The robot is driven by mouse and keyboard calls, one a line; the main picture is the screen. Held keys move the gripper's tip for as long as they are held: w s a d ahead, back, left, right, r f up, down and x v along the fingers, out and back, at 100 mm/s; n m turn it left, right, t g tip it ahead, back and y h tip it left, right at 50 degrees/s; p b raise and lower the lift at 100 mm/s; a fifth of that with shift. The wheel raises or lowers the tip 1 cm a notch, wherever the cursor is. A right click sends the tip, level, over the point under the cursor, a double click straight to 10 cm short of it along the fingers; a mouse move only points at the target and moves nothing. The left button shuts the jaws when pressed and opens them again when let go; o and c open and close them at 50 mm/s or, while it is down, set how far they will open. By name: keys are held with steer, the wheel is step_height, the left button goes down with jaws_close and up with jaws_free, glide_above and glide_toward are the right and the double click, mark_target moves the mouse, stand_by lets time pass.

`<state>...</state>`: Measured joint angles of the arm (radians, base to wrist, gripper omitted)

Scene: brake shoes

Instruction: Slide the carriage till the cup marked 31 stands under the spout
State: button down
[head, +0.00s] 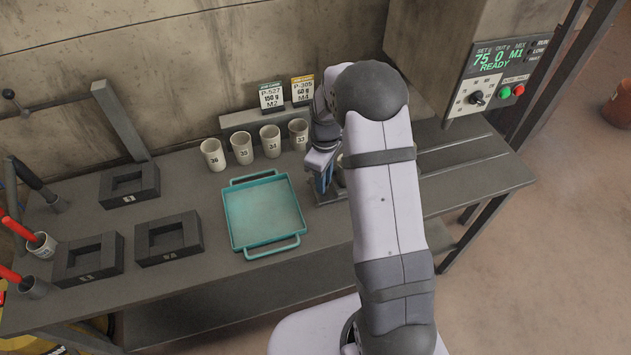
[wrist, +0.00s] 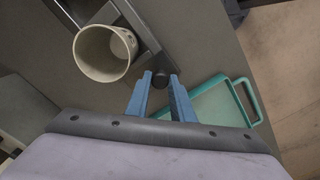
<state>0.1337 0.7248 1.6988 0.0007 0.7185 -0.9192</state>
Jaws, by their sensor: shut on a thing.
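My gripper (head: 321,172) is low over the bench, partly hidden behind my own arm in the head view. In the wrist view its blue fingers (wrist: 161,78) are shut on a dark round knob (wrist: 160,82) at the end of a grey bar, apparently the carriage (wrist: 150,42). A pale cup (wrist: 105,52) stands beside the bar; its mark does not show, so I cannot tell whether it is cup 31. The spout is not visible, and my arm hides much of the carriage in the head view.
Several numbered cups (head: 243,148) stand behind a teal tray (head: 236,243). Two sign cards (head: 271,97) stand behind them. Dark block fixtures (head: 168,241) lie left. Rails (head: 460,150) run right below a control panel (head: 497,73) reading 75, 0, M1, READY.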

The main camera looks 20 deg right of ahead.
steer(key=d+b, duration=0.1)
steer(key=d, duration=1.9)
steer(key=shift+d, duration=0.3)
steer(key=shift+r, duration=0.1)
steer(key=c, duration=1.5)
jaws_free()
steer(key=shift+c, duration=0.2)
steer(key=shift+r, duration=0.1)
step_height(320, 180, up, 7)
steer(key=b, duration=0.2)
steer(key=shift+b, duration=0.4)
